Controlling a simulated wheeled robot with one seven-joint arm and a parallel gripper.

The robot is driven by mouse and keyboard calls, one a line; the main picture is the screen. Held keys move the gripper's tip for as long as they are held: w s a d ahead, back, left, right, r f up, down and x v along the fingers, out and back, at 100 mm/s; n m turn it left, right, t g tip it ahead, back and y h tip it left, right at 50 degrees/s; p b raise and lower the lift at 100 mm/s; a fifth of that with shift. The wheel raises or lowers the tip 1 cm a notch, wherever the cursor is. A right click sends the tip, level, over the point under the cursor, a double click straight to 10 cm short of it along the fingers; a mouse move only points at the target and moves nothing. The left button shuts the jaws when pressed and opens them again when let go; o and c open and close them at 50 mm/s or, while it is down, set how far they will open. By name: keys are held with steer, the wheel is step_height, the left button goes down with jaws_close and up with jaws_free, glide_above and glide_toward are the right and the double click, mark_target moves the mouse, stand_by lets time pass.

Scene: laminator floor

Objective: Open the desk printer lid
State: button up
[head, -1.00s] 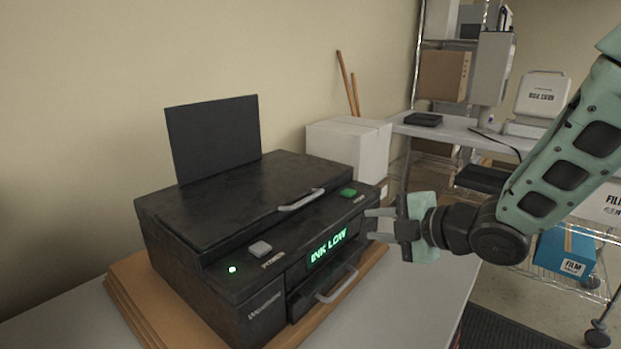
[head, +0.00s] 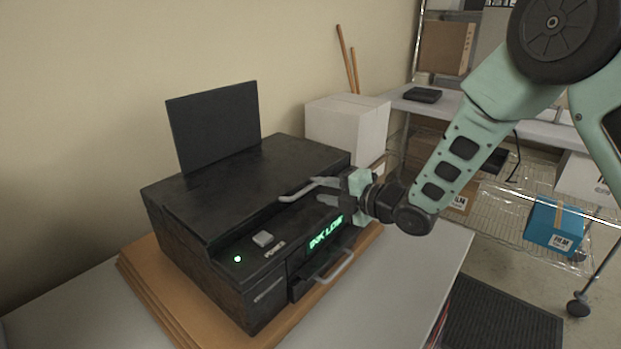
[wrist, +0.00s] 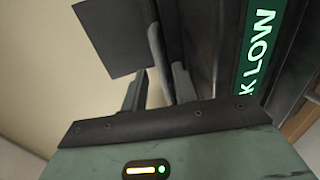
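The black desk printer (head: 195,250) sits on a wooden board with its front facing right. Its lid (head: 245,180) lies flat and shut, with a pale bar handle (head: 293,194) along the front edge. My gripper (head: 322,191) is at the right end of this handle. In the wrist view, my gripper (wrist: 160,88) has its two fingers apart, with the handle (wrist: 157,55) appearing between them. A gap shows beside the handle, and I cannot tell whether either finger touches it.
A black upright panel (head: 215,125) stands at the printer's back. The lit "INK LOW" display (head: 325,234) and a lower drawer handle (head: 335,268) are just below my gripper. A white box (head: 345,130) stands behind. The tabletop at the front right is clear.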

mark_target(312, 188)
steer(key=p+x, duration=0.1)
steer(key=x, duration=0.4)
steer(key=shift+r, duration=0.1)
jaws_close()
